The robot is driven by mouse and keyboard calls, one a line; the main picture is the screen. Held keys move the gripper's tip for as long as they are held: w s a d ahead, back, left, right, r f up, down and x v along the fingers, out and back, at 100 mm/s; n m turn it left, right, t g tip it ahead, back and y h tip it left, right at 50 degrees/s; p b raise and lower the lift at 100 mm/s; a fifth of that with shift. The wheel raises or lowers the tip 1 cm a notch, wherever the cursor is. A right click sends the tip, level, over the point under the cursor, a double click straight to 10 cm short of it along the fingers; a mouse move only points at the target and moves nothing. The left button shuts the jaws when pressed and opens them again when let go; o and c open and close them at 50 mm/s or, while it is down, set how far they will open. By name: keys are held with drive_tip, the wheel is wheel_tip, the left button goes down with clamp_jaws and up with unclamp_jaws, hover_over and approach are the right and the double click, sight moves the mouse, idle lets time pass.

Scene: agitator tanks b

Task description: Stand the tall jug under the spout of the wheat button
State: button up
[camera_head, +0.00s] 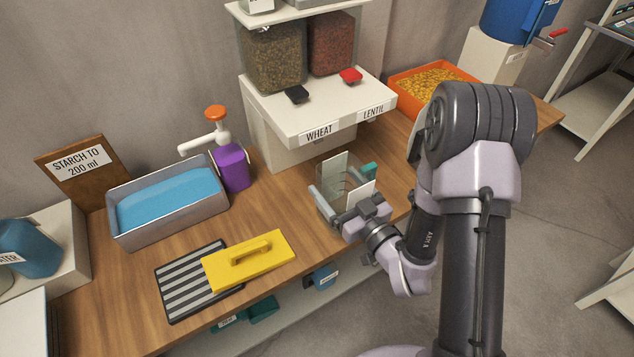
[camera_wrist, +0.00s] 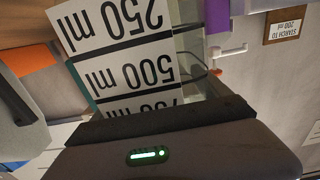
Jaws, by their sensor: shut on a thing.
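The tall jug (camera_head: 334,168) is clear, with white panels and a wire-like outline. In the wrist view its white scale (camera_wrist: 125,45) reads 250 ml, 500 ml and a partly hidden third mark, upside down. My gripper (camera_head: 345,199) is shut on the jug from the front. The jug is upright, just in front of and below the WHEAT label (camera_head: 319,132) of the white dispenser. I cannot tell whether its base touches the table. The black wheat button (camera_head: 297,94) is on the dispenser top, below the brown grain bin (camera_head: 272,58). The spout is hidden under the ledge.
A red lentil button (camera_head: 350,76) sits right of the black one. A purple container (camera_head: 233,167), blue-filled tray (camera_head: 125,230), yellow-handled tool (camera_head: 270,262) and striped mat (camera_head: 180,290) lie left. A teal thing (camera_head: 369,170) shows behind the jug. An orange tray (camera_head: 400,76) stands back right.

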drive_tip(key=w+a+f+p, duration=0.3)
drive_tip(key=w+a, duration=0.2)
drive_tip(key=w, duration=0.3)
drive_tip(key=shift+w+a, duration=0.3)
drive_tip(key=shift+f, duration=0.15)
drive_tip(key=o, duration=1.5)
drive_tip(key=v, duration=0.6)
drive_tip(key=p+v, duration=0.1)
drive_tip(key=v, duration=0.5)
drive_tip(key=shift+r, duration=0.2)
